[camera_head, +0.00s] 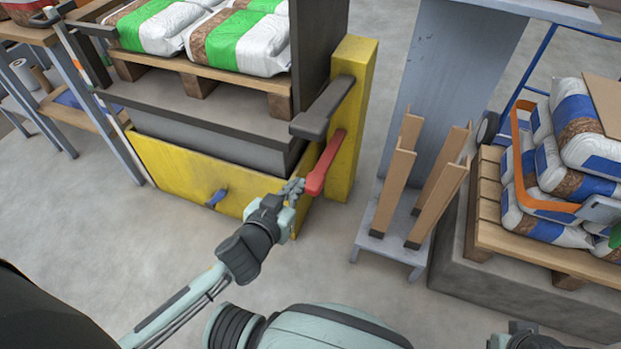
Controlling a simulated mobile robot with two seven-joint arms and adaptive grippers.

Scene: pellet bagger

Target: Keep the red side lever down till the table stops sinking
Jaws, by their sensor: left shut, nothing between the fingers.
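The red side lever (324,166) is on the yellow post at the right side of the lift table. It slants down, with its thick end toward me. My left gripper (297,186) is shut and empty, with its fingertips at the lever's lower end. I cannot tell whether they touch it. The lift table's dark platform (200,112) stands above its yellow base (170,172). It bears a wooden pallet with green and white sacks. Part of my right gripper (520,338) shows at the bottom right edge; its fingers are not clear.
A dark grey arm (325,108) juts from the yellow post above the lever. A blue handle (217,197) is on the yellow base. To the right are a grey stand with cardboard uprights (398,175) and a loaded pallet (488,205). Bare floor lies in front.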

